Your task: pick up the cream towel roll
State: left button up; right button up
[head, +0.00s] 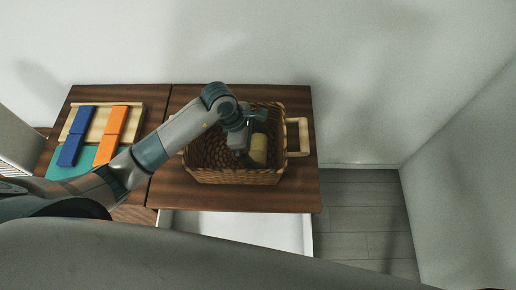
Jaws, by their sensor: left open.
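The cream towel roll (259,149) lies inside a brown wicker basket (237,177), toward its right side. My left arm reaches in from the left, over the basket. My left gripper (252,136) is open, pointing down at the roll's upper left. The wrist hides part of the roll, and I cannot tell whether the fingers touch it. My right gripper is not in view.
The basket has a pale handle (303,137) on its right and stands on a dark wooden top (300,190). On the left, a wooden rack (84,113) holds blue and orange blocks (118,119) beside a teal mat (66,171). A white wall stands behind.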

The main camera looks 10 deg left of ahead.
aim_at(258, 147)
pick_arm(q)
jog(key=c, duration=1)
jog(key=shift+r, duration=0.1)
notch_tip(258, 147, up, 9)
jog(key=b, duration=0.2)
jog(key=shift+r+b, duration=0.1)
jog(key=shift+b, duration=0.25)
jog(key=shift+r, duration=0.35)
